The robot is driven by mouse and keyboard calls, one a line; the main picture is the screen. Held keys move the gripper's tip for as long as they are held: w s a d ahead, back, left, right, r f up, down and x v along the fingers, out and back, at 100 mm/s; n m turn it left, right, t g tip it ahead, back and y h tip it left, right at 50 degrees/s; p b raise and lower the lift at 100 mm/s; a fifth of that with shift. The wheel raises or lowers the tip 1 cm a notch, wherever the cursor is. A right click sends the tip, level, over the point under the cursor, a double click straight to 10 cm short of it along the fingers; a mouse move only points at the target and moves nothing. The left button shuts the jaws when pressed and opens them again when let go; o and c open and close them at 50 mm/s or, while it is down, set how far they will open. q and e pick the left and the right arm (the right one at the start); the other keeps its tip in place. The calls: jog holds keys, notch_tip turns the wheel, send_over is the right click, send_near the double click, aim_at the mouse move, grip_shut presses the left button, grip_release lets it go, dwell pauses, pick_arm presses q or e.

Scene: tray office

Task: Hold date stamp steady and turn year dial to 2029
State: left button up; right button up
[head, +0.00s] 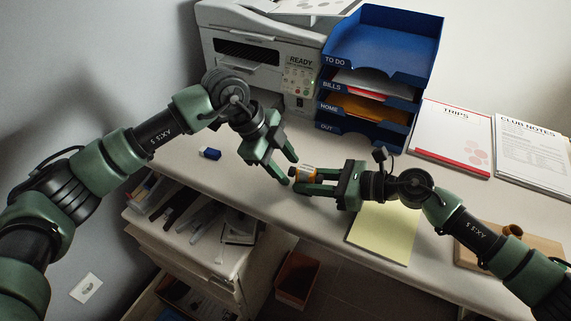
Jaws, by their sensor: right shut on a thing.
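A printer (262,48) and blue letter trays (350,88) stand behind. A blue eraser-like block (210,153) lies left. A yellow pad (383,235) and a wooden board (490,255) are right. Papers marked TRIPS (455,125) lie farther back. An open drawer (190,225) is below.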

pick_arm(q)
jog(key=v, duration=1.2)
jog(key=shift+s, duration=0.1)
pick_arm(e)
jog(key=o, duration=1.1)
jog(key=shift+c, duration=0.2)
jog(key=shift+d, duration=0.1)
